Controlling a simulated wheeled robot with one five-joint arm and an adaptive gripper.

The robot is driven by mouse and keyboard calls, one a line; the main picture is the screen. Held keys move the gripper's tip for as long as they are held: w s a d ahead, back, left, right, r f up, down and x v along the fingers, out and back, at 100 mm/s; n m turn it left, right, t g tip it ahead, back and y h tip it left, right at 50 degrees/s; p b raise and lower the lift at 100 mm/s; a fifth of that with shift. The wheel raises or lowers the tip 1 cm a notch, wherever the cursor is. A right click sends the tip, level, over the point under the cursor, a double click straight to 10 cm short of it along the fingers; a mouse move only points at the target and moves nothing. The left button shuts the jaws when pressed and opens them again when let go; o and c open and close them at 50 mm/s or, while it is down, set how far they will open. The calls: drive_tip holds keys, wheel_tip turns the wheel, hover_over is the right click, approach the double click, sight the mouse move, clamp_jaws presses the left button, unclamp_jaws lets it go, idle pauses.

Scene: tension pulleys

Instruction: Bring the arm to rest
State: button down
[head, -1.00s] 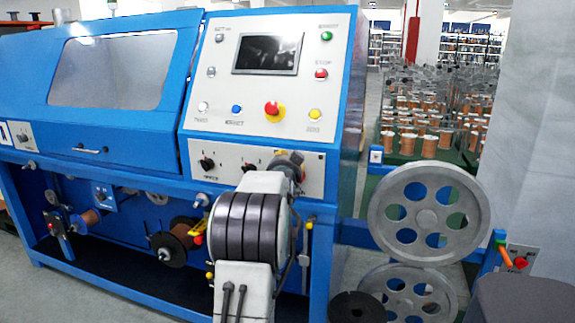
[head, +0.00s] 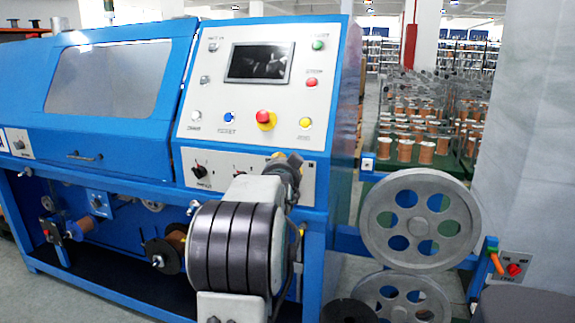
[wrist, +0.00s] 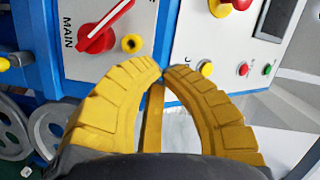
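My arm rises from the bottom of the head view in front of the blue machine (head: 345,130). Its dark ribbed joint is large and near, and its dark end part stands before the lower control panel. My gripper (wrist: 164,70) shows in the wrist view with two curved yellow fingers. Their tips come together, with a hollow between the fingers lower down. I see nothing held at the tips. In the head view my arm hides the fingers.
The wrist view shows a red MAIN switch (wrist: 97,38) and a yellow button (wrist: 206,68) beyond the fingers. Two grey pulley wheels (head: 420,217) stand right of my arm, near an orange-handled switch box (head: 513,267). Copper spools (head: 425,152) stand behind. Grey floor shows at lower left.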

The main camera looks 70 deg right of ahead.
drive_tip(key=shift+r+v, duration=0.2)
drive_tip(key=shift+v, duration=2.25)
drive_tip(key=shift+w, duration=0.15)
